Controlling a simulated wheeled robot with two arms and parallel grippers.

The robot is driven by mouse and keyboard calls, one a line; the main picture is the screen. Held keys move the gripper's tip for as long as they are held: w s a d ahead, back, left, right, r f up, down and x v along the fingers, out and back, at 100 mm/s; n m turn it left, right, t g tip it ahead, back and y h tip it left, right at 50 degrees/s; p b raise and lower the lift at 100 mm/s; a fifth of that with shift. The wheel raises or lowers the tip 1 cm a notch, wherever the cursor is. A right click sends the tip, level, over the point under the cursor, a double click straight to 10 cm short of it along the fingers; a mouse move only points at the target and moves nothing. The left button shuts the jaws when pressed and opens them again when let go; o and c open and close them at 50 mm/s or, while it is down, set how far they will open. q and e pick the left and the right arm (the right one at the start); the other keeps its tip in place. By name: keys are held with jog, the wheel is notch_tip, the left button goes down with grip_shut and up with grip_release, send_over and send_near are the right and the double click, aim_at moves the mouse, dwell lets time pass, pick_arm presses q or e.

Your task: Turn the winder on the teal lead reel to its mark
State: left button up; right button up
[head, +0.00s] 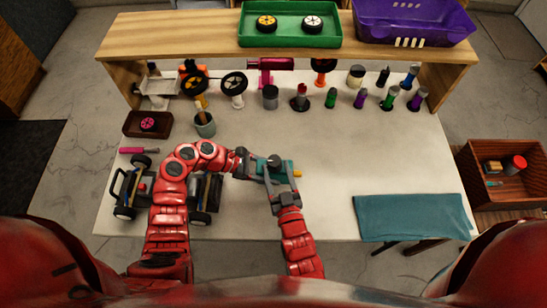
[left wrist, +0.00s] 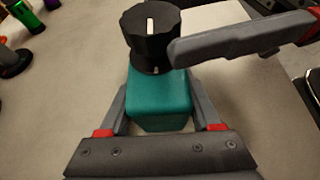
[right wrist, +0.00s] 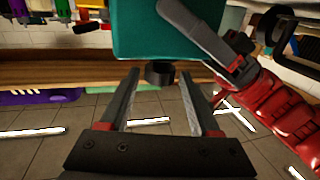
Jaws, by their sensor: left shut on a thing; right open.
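The teal lead reel (head: 271,178) is in front of me near the table's middle. My left gripper (left wrist: 160,115) is shut on its teal body. A black ridged winder (left wrist: 150,35) stands on the reel, with a white line on its top. A small pale mark shows below the winder on its near side. My right gripper (head: 274,172) is open at the reel. In the left wrist view, one of its fingers overlaps the winder's right edge; I cannot tell if they touch. The right wrist view shows a black cylinder (right wrist: 160,73) between the open fingers, probably the winder.
A black car chassis (head: 205,192) lies left of the reel, partly behind my left arm. A folded teal cloth (head: 410,217) lies at the right. Bottles, wheels and a cup (head: 204,125) line the back under the wooden shelf (head: 180,35).

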jog(key=shift+s+d, duration=0.15)
jog(key=shift+s, duration=0.4)
pick_arm(q)
jog(key=o, duration=1.3)
jog(key=shift+o, duration=0.2)
jog(key=v, duration=1.2)
